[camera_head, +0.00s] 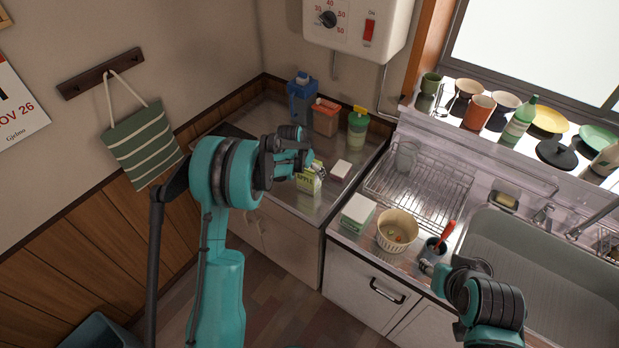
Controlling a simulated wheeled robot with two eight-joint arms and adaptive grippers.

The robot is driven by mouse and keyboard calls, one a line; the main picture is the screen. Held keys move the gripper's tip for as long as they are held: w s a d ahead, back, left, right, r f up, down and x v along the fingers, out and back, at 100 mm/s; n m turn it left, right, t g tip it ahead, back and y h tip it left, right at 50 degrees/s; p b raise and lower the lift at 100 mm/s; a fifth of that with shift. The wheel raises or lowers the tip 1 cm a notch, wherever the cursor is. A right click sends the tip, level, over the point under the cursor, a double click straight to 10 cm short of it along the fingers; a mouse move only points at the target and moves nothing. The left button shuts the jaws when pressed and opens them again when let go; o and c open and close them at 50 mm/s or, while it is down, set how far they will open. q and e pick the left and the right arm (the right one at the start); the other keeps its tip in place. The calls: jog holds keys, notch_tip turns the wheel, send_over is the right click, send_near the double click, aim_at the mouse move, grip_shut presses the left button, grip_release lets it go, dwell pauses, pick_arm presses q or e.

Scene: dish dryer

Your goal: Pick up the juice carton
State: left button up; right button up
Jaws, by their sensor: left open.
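The juice carton (309,182), pale green with the word APPLE on it, stands upright on the metal counter at the left. My left gripper (318,170) is open at the carton's top, with its fingers beside and partly over it. I cannot tell whether the fingers touch the carton. My right arm comes in at the lower right, in front of the sink; its gripper (432,263) shows only in part, and I cannot tell its jaw state.
Further right are a dish rack (420,190), a cream basket (397,231) and the sink (540,270).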

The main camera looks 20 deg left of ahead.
pick_arm(q)
jog(key=shift+w+d+f, duration=0.1)
jog(key=shift+w+f, duration=0.1)
jog(key=shift+f, duration=0.25)
jog(key=c, duration=1.8)
jog(key=shift+r, duration=0.15)
